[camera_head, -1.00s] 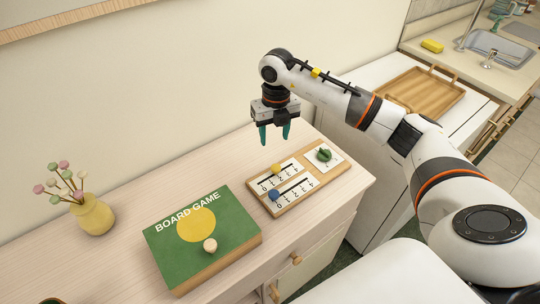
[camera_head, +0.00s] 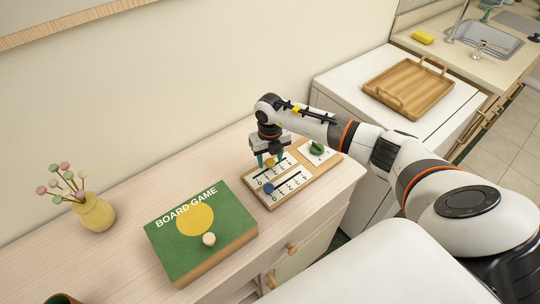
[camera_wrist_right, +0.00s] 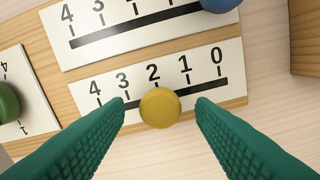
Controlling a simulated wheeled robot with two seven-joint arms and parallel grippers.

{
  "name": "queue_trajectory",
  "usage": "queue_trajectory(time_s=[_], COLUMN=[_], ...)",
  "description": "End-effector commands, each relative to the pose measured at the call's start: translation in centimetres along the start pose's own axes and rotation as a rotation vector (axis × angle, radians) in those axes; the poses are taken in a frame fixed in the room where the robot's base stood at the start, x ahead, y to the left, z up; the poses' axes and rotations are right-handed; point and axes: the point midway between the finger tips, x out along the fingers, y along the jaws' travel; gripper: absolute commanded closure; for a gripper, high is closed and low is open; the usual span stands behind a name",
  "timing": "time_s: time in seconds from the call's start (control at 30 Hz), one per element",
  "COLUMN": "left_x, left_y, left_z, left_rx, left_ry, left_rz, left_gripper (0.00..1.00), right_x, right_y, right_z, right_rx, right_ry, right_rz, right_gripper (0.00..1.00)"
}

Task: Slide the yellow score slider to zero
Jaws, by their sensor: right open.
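The yellow score slider (camera_wrist_right: 160,107) is a round knob on a dark slot beside the numeral 2, with 0 at the right end in the right wrist view. It shows between my fingers in the head view (camera_head: 270,163). My right gripper (camera_wrist_right: 160,102) is open, with green fingers on both sides of the knob and a gap at each side. In the head view my right gripper (camera_head: 270,161) is low over the score board (camera_head: 297,194). The blue slider (camera_wrist_right: 220,4) is near the right end of the neighbouring scale. My left gripper is not in view.
A green dial knob (camera_head: 317,147) sits on the board's far right part. A green board game box (camera_head: 185,250) with a round knob stands left of the board. A vase (camera_head: 95,213) is farther left. A wooden tray (camera_head: 410,88) lies on the white cabinet.

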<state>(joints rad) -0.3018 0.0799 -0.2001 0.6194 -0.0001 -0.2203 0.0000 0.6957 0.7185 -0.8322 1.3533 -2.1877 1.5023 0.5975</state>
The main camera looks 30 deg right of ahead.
Motion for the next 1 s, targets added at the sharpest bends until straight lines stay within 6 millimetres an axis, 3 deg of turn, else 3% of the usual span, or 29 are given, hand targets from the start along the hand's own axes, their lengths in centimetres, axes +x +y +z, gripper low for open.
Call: queue_trajectory(time_s=[0.17,0.47,0.67,0.9,1.0], left_x=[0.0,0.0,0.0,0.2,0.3], left_y=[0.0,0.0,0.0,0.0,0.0], left_z=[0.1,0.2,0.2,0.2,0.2], left_rx=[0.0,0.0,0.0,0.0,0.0], left_ry=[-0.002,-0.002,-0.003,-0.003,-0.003], left_rz=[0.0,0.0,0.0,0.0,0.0], left_gripper=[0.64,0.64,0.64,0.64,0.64], right_x=[0.0,0.0,0.0,0.0,0.0], right_y=[0.0,0.0,-0.5,-5.0,-6.0], right_z=[0.0,0.0,0.1,1.3,1.6], right_rx=[0.0,0.0,-0.002,-0.006,-0.003], right_ry=[0.0,0.0,0.0,-0.001,0.0], right_rz=[0.0,0.0,-0.001,-0.003,-0.002], right_gripper=[0.5,0.99,1.0,1.0,1.0])
